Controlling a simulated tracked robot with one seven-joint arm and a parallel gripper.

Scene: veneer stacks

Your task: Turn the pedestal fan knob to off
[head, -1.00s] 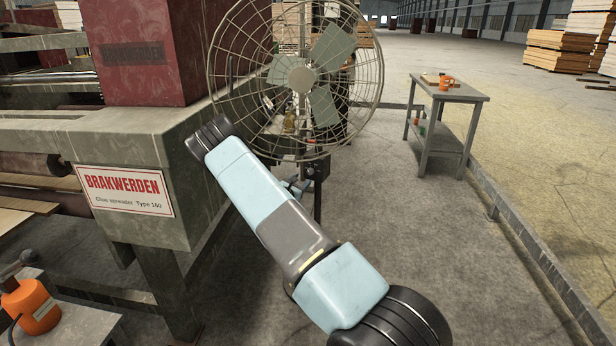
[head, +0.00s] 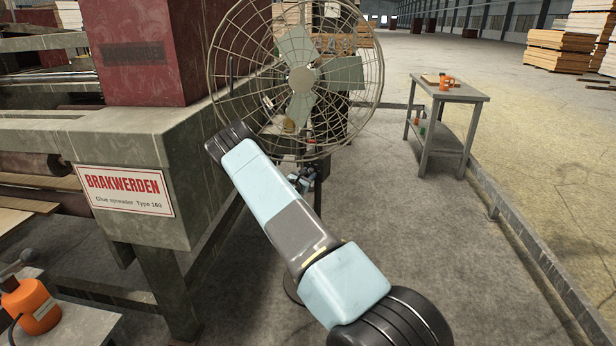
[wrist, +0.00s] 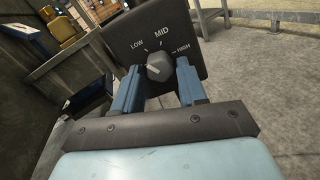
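The pedestal fan (head: 302,80) stands beside the glue spreader in the head view, with its round wire cage facing me. In the wrist view its dark control box (wrist: 140,32) shows the labels LOW, MID and HIGH. The grey round knob (wrist: 158,66) sits below MID; its exact pointing direction is hard to tell. No OFF label is visible. My gripper (wrist: 159,72) is open, with one blue finger on each side of the knob and a gap beside it. In the head view my gripper (head: 301,180) is small, at the fan's post, partly behind my arm.
The glue spreader (head: 130,140) with a BRAKWERDEN sign stands close on the left of my arm. A small grey table (head: 447,92) with an orange mug (head: 446,83) stands to the right. The floor between them is clear. An orange container (head: 31,306) is at lower left.

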